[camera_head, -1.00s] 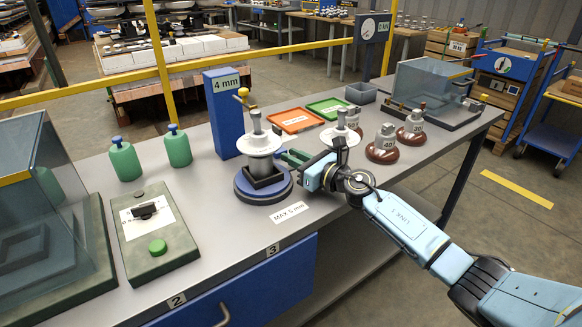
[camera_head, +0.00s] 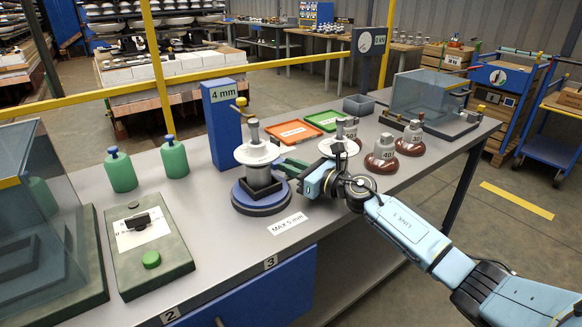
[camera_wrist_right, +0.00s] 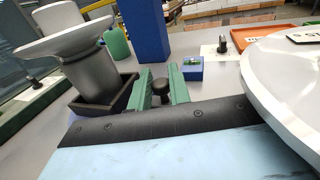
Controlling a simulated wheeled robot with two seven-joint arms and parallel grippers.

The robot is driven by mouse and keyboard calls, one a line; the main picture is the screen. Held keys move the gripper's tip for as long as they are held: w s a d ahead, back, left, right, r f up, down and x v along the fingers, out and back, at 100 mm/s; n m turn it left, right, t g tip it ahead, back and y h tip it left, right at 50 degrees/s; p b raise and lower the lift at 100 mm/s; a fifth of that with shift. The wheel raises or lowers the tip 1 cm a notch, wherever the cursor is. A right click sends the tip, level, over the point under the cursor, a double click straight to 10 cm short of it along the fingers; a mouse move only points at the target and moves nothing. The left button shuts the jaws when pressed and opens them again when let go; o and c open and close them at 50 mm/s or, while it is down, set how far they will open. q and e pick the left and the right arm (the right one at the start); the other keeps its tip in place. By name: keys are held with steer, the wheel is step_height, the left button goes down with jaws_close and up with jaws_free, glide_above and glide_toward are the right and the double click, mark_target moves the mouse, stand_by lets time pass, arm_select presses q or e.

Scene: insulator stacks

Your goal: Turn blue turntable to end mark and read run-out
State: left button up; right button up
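The blue turntable (camera_head: 262,206) stands on the grey bench with a black square holder on top. A grey and white insulator stack (camera_head: 257,153) stands upright in the holder; it also shows in the wrist view (camera_wrist_right: 92,76). A blue post (camera_head: 225,140) behind carries a display (camera_head: 223,92) reading "4 mm". My right gripper (camera_head: 288,167) is at the turntable's right side. In the wrist view its green fingers (camera_wrist_right: 160,80) stand on both sides of a black knob (camera_wrist_right: 160,88), which fills the gap. My left gripper is not in view.
A "MAX 5 mm" card (camera_head: 287,223) lies in front. A second insulator (camera_head: 338,147) stands close beside my gripper; its white disc fills the right of the wrist view (camera_wrist_right: 285,75). Orange (camera_head: 296,132) and green (camera_head: 326,119) trays lie behind.

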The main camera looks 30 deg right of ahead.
steer(key=o, duration=0.4)
steer(key=shift+o, duration=0.2)
steer(key=shift+s+d+f, duration=0.1)
steer(key=shift+s+d, duration=0.15)
steer(key=shift+s, duration=0.2)
steer(key=v, duration=1.1)
steer(key=shift+s+p, duration=0.1)
steer(key=shift+p, duration=0.2)
steer(key=shift+s+d, duration=0.2)
steer(key=shift+s, duration=0.25)
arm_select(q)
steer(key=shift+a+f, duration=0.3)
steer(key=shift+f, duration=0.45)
arm_select(e)
steer(key=shift+s, duration=0.1)
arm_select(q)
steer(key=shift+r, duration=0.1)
